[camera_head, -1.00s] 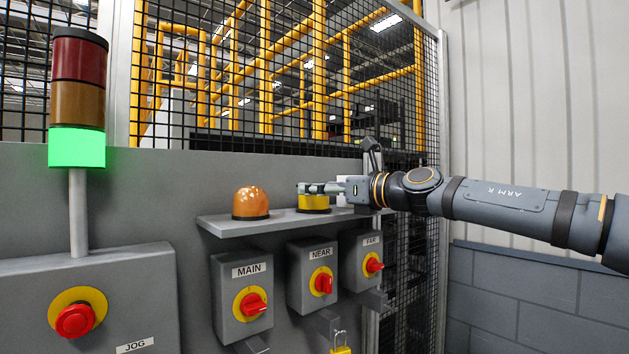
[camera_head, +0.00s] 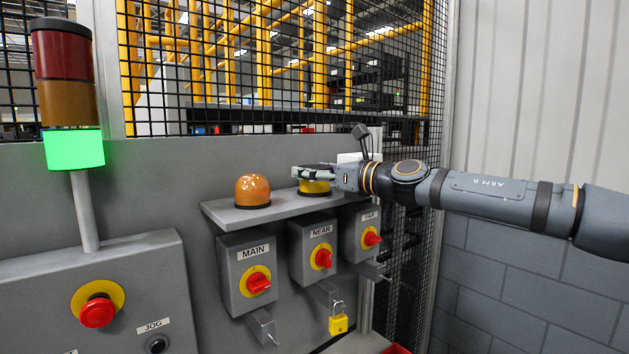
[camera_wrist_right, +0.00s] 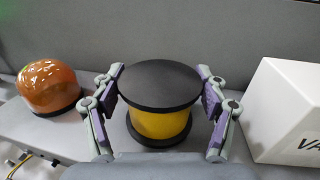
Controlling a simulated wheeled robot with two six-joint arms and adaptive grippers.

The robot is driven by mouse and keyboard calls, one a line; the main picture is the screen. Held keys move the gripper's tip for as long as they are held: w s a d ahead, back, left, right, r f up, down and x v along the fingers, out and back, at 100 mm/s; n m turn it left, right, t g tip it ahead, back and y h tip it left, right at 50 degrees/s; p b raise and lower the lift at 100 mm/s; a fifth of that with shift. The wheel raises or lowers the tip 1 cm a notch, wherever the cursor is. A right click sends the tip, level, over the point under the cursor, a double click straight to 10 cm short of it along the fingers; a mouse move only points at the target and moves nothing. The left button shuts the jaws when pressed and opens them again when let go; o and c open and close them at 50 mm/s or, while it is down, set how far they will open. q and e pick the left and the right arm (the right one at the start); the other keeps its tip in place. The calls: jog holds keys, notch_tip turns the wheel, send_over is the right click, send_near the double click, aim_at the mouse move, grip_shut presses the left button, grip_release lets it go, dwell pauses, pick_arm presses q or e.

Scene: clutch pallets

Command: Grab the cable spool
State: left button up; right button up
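The cable spool (camera_wrist_right: 160,122) has a yellow middle and black end discs. It stands upright on the grey shelf (camera_head: 231,216), and in the head view its yellow side (camera_head: 315,188) shows below my right gripper (camera_head: 315,171). In the wrist view my right gripper (camera_wrist_right: 160,97) has one finger on each side of the spool. The fingers look open around it, close to the rim of the top disc; I cannot tell whether they touch it. My left gripper is out of view.
An orange dome (camera_head: 252,190) stands left of the spool on the shelf. A white box (camera_wrist_right: 287,112) stands close on its right. Switch boxes (camera_head: 247,272) hang below the shelf, and a mesh fence (camera_head: 290,70) rises behind. A signal tower (camera_head: 70,90) stands at left.

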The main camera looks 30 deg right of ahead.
aim_at(315, 167)
jog(key=c, duration=0.3)
jog(key=shift+r, duration=0.1)
notch_tip(315, 167, up, 3)
jog(key=p, duration=0.2)
jog(key=shift+p, duration=0.4)
jog(key=b, duration=0.3)
jog(key=s+b, duration=0.1)
jog(key=b, duration=0.2)
jog(key=shift+s+d+r, duration=0.3)
jog(key=shift+d+r, duration=0.1)
jog(key=s+d+r+b, duration=0.4)
jog(key=s+r, duration=0.5)
jog(key=s, duration=0.2)
jog(key=shift+s+d+b, duration=0.15)
jog(key=shift+d+b, duration=0.2)
